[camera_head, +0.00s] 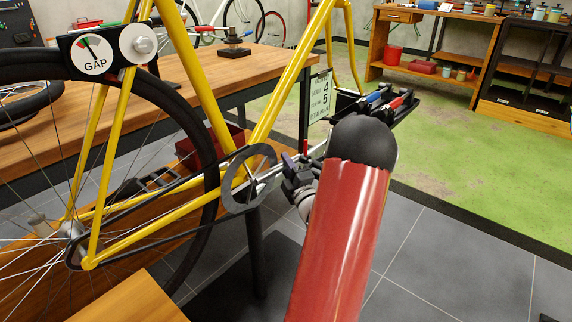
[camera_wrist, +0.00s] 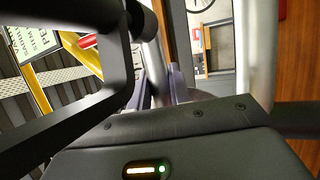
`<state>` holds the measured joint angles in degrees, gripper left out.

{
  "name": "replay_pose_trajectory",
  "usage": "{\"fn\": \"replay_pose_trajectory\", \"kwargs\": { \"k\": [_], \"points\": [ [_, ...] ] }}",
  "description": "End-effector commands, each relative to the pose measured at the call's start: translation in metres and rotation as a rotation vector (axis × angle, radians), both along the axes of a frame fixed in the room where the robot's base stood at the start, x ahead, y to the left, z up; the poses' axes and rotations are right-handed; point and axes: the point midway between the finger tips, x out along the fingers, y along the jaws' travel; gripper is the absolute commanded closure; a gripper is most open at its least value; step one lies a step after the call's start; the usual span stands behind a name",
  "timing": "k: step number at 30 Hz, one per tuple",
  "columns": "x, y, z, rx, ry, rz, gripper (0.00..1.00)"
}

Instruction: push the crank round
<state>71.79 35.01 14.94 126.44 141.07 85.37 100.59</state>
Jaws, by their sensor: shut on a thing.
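The yellow bicycle (camera_head: 190,55) stands by the wooden bench, with its dark chainring (camera_head: 234,192) low at the middle of the head view. The silver crank (camera_head: 268,178) reaches from the chainring toward my gripper (camera_head: 291,180). My gripper is shut on the crank's outer end, partly hidden behind my red and black arm. The chain (camera_head: 150,222) runs back to the rear wheel hub (camera_head: 72,240).
A gauge marked GAP (camera_head: 92,54) is fixed at the upper left. A wooden bench (camera_head: 270,75) stands behind the bicycle. A tool tray (camera_head: 400,108) is just beyond my arm. The grey tiled floor (camera_head: 440,260) at right is clear.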

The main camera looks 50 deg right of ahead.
Motion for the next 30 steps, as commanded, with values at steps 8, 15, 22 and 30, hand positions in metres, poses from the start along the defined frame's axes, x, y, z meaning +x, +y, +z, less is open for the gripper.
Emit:
{"fn": "replay_pose_trajectory", "kwargs": {
  "k": [8, 15, 22, 30],
  "points": [
    [-0.001, -0.001, 0.0, 0.0, 0.0, -0.002, 0.75],
    [0.0, 0.0, 0.0, -0.001, 0.0, -0.001, 0.59],
    [-0.005, 0.001, -0.002, 0.0, 0.001, -0.001, 0.59],
    [-0.044, 0.016, -0.015, 0.002, 0.002, -0.004, 0.59]
  ]
}}
